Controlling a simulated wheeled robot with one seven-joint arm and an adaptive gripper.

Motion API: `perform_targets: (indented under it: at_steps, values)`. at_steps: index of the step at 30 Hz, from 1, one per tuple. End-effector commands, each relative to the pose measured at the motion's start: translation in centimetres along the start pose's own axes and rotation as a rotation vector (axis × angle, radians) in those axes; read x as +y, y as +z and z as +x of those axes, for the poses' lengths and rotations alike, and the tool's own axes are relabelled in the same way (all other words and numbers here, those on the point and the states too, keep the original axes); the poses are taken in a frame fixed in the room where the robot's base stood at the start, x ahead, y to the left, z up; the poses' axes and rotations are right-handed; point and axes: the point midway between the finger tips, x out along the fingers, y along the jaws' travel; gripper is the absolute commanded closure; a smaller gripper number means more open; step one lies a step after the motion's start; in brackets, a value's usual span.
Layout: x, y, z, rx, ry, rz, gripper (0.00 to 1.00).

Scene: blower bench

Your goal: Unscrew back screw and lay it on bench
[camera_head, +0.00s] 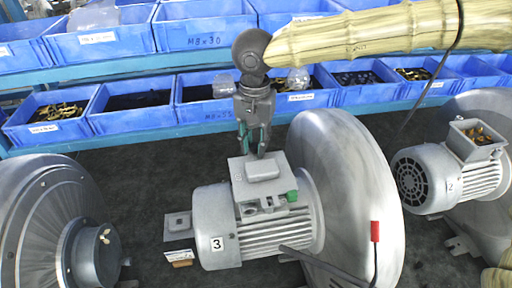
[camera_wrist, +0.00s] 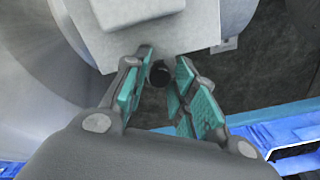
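The grey motor marked 3 (camera_head: 255,230) stands on the bench with a square terminal box (camera_head: 258,178) on top. My gripper (camera_head: 252,152) points down at the back edge of this box. In the wrist view, my gripper (camera_wrist: 163,68) has its two teal-padded fingers apart on either side of a dark round piece (camera_wrist: 160,74) at the box's edge, which looks like the back screw. A narrow gap shows between the fingers; firm contact with the piece cannot be made out. In the head view the screw is hidden behind the box.
Blue bins (camera_head: 130,108) on shelves line the back. A large round blower housing (camera_head: 345,185) rises right of the motor. Another motor, marked 2 (camera_head: 425,180), stands at right, and a grey blower (camera_head: 45,225) at left.

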Motion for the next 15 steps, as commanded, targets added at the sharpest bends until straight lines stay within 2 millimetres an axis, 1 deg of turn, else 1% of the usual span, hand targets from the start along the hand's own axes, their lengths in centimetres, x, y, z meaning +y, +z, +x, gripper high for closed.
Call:
perform_targets:
  at_steps: [15]
  values:
    - [-0.01,-0.06,-0.06,0.001,-0.001,0.493,0.73]
